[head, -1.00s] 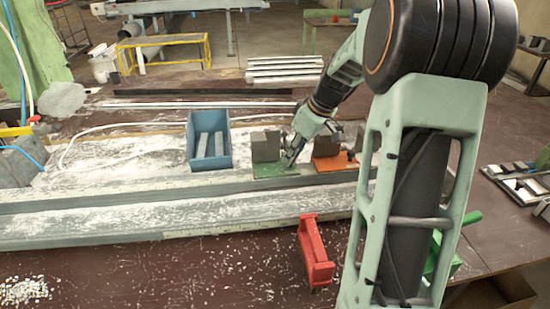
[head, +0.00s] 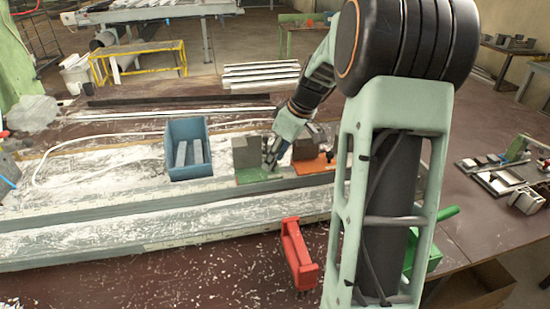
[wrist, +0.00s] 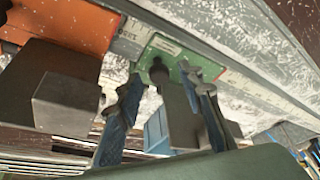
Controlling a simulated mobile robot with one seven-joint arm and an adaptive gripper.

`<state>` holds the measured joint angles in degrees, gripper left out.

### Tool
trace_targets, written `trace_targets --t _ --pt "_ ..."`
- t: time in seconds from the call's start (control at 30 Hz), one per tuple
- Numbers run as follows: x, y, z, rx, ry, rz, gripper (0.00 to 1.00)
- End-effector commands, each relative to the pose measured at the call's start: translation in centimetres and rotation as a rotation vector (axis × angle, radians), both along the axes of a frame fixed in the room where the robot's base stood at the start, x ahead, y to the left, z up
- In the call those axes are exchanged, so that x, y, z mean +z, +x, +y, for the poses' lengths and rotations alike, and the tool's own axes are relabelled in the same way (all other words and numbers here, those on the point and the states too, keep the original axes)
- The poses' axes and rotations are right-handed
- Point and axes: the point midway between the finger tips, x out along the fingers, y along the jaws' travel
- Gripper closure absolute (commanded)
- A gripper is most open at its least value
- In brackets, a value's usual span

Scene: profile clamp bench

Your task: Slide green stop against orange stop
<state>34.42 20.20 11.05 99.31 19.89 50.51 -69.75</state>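The green stop, a grey block on a green plate (head: 257,176), sits on the profile rail. The orange stop, a grey block on an orange plate (head: 318,166), sits just to its right with a small gap between plates. In the wrist view the orange plate (wrist: 75,22) is upper left and the green plate (wrist: 170,50) is top centre, with a dark knob. My gripper (head: 270,166) is down at the right side of the green stop. In the wrist view my two fingers (wrist: 160,85) stand apart, with the knob and part of the green stop's block between them. Contact cannot be told.
A blue bin (head: 198,150) with grey bars stands left of the green stop. A red clamp-like piece (head: 299,255) lies in front of the rail. A green piece (head: 432,243) is partly hidden by my arm. Metal bars lie behind. White debris covers the rail.

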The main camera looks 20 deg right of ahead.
Motion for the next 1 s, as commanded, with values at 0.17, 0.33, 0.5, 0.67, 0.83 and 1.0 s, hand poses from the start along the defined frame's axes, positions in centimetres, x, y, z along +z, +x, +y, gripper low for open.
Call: trace_targets --t 0.17,0.33,0.5,0.67,0.83,1.0 --pt "2.8 -0.8 -0.7 -0.002 -0.003 -0.005 0.65" --pt "6.3 -2.0 -1.6 -0.004 -0.004 -0.005 0.65" --pt "9.0 -3.0 -2.2 -0.002 -0.003 -0.003 0.65" --pt "10.4 -3.5 -2.5 -0.002 -0.002 -0.001 0.65" --pt "10.8 -3.7 -2.6 -0.002 -0.001 -0.001 0.65" --pt "10.7 -3.7 -2.6 -0.001 0.000 0.000 0.66"
